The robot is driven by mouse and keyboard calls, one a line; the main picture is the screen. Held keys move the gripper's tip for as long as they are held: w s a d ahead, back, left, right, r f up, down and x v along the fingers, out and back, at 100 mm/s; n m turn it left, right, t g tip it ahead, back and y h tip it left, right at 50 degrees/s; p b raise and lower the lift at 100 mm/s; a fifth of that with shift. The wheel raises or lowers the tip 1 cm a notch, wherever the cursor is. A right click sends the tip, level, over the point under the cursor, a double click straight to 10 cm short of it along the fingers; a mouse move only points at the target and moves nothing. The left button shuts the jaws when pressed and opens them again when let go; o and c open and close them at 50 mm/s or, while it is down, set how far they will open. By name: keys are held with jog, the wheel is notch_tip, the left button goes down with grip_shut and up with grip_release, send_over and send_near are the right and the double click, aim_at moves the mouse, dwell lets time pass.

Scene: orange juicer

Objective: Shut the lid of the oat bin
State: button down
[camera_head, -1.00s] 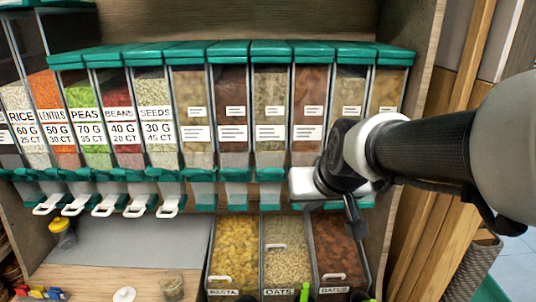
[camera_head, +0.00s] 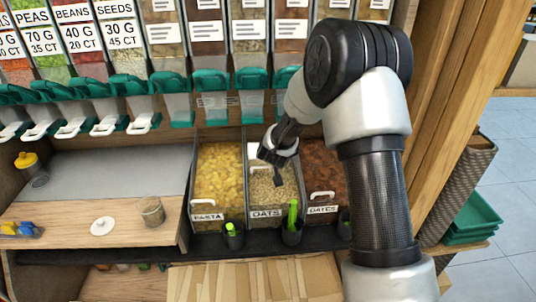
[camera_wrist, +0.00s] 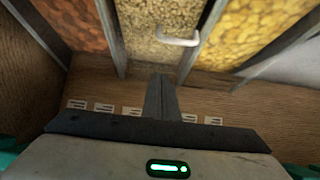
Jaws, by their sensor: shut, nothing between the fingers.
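The oat bin (camera_head: 268,212), labelled OATS, stands between the pasta bin and the dates bin. Oats show inside it. Its lid's white handle (camera_wrist: 178,38) shows in the wrist view, above and slightly right of the fingertips. In the head view my arm covers much of the lid, and I cannot make out its edges or how far open it is. My gripper (camera_head: 278,184) is over the oat bin, pointing down, with its fingers shut and empty. The closed fingers also show in the wrist view (camera_wrist: 160,82), apart from the handle in the picture.
The pasta bin (camera_head: 219,172) is on the left and the dates bin (camera_head: 324,172) on the right, each with a white handle near its front. Green-handled scoops in dark cups (camera_head: 292,232) stand in front. Dispensers with green spouts (camera_head: 210,82) hang above. A wooden counter (camera_head: 70,220) lies left.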

aim_at(268, 167)
jog(key=x, duration=0.6)
jog(key=shift+w+f+b, duration=0.2)
jog(key=shift+f+b, duration=0.15)
jog(key=shift+b, duration=0.05)
jog(key=shift+s+d+f+b, duration=0.1)
jog(key=shift+s+f+b, duration=0.15)
jog(key=shift+s, duration=0.15)
jog(key=shift+s+f+b, duration=0.1)
jog(key=shift+s+f, duration=0.2)
jog(key=shift+s, duration=0.15)
jog(key=shift+s+f, duration=0.4)
jog(key=shift+s, duration=0.35)
